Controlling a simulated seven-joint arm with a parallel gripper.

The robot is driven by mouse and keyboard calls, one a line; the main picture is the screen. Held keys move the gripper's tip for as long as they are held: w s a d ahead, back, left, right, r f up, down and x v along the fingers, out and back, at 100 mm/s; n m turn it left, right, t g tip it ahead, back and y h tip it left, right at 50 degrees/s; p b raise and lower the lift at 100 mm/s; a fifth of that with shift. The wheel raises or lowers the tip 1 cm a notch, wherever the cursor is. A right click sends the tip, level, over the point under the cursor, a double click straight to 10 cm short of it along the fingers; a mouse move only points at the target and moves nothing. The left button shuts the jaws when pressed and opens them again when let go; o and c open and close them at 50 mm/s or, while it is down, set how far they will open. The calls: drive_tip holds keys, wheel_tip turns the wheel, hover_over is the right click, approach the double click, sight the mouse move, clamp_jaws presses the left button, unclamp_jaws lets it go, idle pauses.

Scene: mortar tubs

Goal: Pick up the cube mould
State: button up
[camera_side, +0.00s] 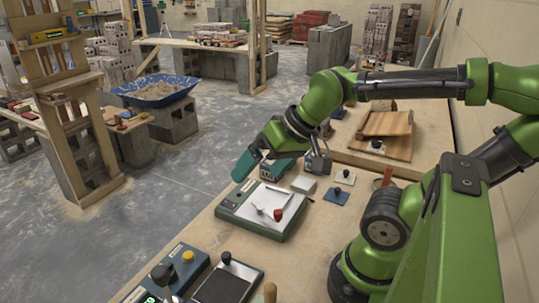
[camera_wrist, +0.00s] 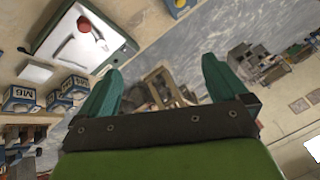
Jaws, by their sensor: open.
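My gripper (camera_side: 264,156) is raised over the bench with its two teal fingers apart and nothing between them. In the wrist view the open fingers (camera_wrist: 162,70) point away over the floor and a distant wooden stand. Small blue-and-white box-shaped blocks with printed labels, likely cube moulds, sit at the wrist view's left: one marked M5 (camera_wrist: 18,98) and one marked M8 (camera_wrist: 72,88). In the side view, a blue-sided block (camera_side: 273,170) is just below my gripper, and a grey-and-blue one (camera_side: 318,161) is to its right. I cannot tell which is meant.
A green-edged tray (camera_side: 240,219) with a white top, a red knob and metal tools lies in front. A pale block (camera_side: 303,184) and a blue plate with a black knob (camera_side: 336,196) are beside it. A blue box (camera_side: 187,262) is nearer.

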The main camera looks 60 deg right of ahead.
drive_tip(key=shift+s+a+r+n+t, duration=0.3)
drive_tip(key=shift+a+r, duration=0.15)
drive_tip(key=shift+a, duration=0.05)
drive_tip(key=shift+c, duration=0.8)
drive_tip(key=shift+a+r, duration=0.2)
drive_tip(key=shift+c, duration=1.2)
drive_tip(key=shift+d, duration=0.15)
